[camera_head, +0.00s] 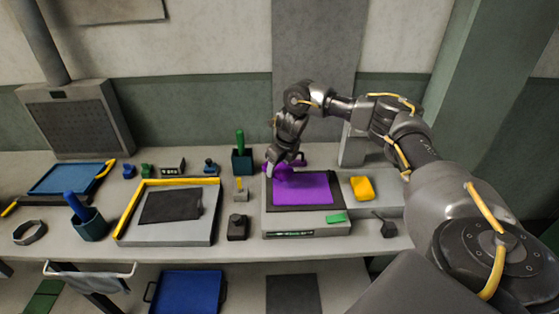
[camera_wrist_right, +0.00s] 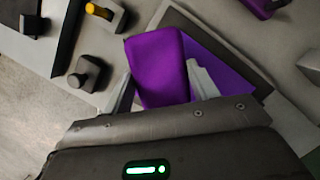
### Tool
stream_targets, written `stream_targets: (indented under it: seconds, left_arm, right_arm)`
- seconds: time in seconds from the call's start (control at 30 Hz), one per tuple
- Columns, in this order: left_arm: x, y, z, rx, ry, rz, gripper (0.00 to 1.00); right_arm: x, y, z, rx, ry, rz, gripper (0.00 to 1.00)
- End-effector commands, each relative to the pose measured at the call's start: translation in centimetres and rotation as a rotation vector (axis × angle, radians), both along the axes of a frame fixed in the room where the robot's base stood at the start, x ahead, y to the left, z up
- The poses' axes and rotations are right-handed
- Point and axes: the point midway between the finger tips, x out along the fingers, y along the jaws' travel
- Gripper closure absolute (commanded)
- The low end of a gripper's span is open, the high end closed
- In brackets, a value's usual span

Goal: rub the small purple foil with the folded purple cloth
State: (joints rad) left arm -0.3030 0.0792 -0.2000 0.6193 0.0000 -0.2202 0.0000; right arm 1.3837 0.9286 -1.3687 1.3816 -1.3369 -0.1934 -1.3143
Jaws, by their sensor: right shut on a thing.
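The purple foil (camera_head: 312,189) lies flat on a dark pad on top of a grey flat device; it also shows in the right wrist view (camera_wrist_right: 222,72), partly covered by the cloth. My right gripper (camera_head: 280,163) is shut on the folded purple cloth (camera_head: 281,175), a thick rounded pad. In the right wrist view the cloth (camera_wrist_right: 157,66) sits between my two pale fingers, over the left part of the foil. I cannot tell whether the cloth touches the foil. My left gripper is not in view.
A purple object (camera_wrist_right: 262,5) is behind.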

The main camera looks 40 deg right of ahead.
Motion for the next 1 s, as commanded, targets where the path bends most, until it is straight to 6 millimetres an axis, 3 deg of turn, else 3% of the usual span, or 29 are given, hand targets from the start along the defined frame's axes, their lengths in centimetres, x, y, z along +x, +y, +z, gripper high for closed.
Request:
stream_targets:
  seconds: [0.2,0.8,0.9,1.0]
  left_arm:
    - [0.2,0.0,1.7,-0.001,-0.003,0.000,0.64]
    - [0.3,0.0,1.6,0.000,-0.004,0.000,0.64]
    - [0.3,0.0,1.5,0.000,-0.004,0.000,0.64]
    - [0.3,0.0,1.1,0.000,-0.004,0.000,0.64]
  right_arm:
    - [-0.1,-0.2,2.0,0.000,0.000,-0.003,0.60]
    - [-0.1,-0.1,2.0,0.000,0.000,0.000,0.60]
    - [-0.1,0.7,2.1,-0.001,-0.001,0.048,0.60]
    - [-0.2,2.9,2.2,-0.003,-0.004,0.178,0.60]
